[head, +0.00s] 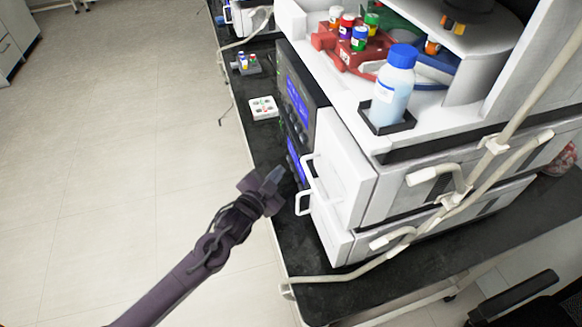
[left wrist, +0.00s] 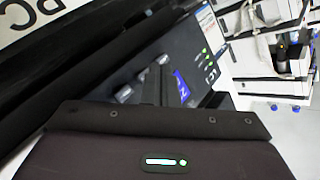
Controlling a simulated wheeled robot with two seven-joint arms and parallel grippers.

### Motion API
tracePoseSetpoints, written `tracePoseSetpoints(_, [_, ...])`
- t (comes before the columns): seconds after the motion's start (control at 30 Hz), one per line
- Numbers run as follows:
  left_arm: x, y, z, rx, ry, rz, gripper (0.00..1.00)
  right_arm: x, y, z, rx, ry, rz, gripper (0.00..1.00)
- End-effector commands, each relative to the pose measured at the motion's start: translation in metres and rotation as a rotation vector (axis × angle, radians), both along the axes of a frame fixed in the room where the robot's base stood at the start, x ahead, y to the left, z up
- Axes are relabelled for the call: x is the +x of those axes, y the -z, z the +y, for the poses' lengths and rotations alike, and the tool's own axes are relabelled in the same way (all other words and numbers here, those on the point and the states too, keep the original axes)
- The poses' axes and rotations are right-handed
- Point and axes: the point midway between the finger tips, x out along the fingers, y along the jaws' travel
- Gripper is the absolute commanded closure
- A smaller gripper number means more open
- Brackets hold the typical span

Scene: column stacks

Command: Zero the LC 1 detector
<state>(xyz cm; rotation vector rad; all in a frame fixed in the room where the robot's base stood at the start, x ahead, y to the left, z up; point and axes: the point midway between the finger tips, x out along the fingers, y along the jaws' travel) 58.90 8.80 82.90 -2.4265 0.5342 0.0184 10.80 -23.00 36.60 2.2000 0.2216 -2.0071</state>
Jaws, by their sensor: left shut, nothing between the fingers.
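A stack of white instrument modules with dark front panels (head: 298,97) stands on the black bench. The panels carry blue screens, one upper (head: 297,102) and one lower (head: 295,163). I cannot read which module is the LC 1 detector. My left gripper (head: 274,178) is shut and empty, close in front of the lower panel; I cannot tell whether it touches. The left wrist view shows a dark panel with a blue screen (left wrist: 181,86) and green lights (left wrist: 206,48), partly hidden by my gripper's dark body. My right gripper is not in view.
A white open door-like cover with a handle (head: 305,187) juts out beside my left gripper. A solvent bottle with a blue cap (head: 393,90) and colored-cap vials stand on top. A small white box (head: 263,107) sits on the bench. The floor at left is clear.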

Motion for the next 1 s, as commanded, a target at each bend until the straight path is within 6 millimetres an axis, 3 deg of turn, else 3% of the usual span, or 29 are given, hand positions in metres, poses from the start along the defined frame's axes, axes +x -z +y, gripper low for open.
tracePoseSetpoints(0.57, [-0.018,-0.001,0.044,0.001,-0.001,0.0,1.0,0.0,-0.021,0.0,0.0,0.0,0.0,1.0])
tracePoseSetpoints(1.0, [-0.019,0.0,0.046,0.0,0.0,0.0,1.0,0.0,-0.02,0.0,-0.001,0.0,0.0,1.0])
